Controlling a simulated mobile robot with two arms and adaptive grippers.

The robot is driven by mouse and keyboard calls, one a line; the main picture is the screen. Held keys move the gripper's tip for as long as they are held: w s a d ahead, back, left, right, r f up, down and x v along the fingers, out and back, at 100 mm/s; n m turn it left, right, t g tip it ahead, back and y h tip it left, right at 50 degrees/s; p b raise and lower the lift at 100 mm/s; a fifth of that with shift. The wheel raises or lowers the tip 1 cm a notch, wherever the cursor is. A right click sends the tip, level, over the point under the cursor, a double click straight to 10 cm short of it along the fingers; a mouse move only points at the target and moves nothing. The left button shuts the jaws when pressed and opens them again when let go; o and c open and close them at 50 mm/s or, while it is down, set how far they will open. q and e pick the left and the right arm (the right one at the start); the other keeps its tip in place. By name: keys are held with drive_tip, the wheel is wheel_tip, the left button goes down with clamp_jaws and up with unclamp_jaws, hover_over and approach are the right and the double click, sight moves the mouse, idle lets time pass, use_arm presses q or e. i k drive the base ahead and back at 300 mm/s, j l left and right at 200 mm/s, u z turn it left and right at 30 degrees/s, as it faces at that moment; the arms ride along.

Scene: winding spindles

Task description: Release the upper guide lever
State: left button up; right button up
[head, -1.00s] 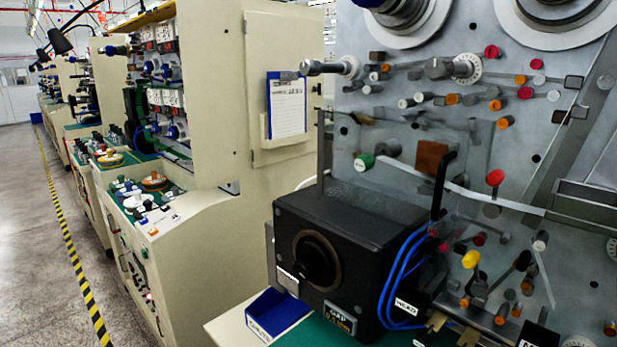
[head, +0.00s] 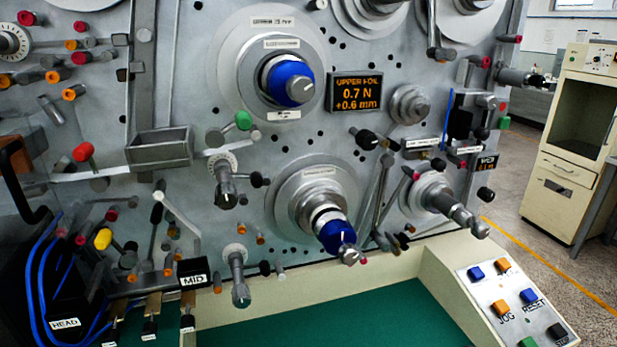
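The winding machine's grey front panel (head: 215,50) fills most of the head view. Several levers and rollers are on it, and I cannot tell by label which is the upper guide lever. A black-knobbed lever (head: 366,139) sits below the upper display (head: 355,94), which reads 0.7 N and +0.6 mm. A green-tipped roller (head: 243,120) is left of it. An upper blue-hubbed spindle (head: 290,81) and a lower blue-hubbed spindle (head: 335,232) stick out from the panel. Neither of my grippers shows.
A green work surface (head: 310,318) lies below the panel and looks mostly clear. A slanted button box (head: 500,295) with JOG and RESET labels stands at its right. Blue cables (head: 40,265) hang at the left. A beige cabinet (head: 570,150) stands beyond, at the right.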

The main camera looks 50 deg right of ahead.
sight(256, 180)
drive_tip(key=z, duration=1.15)
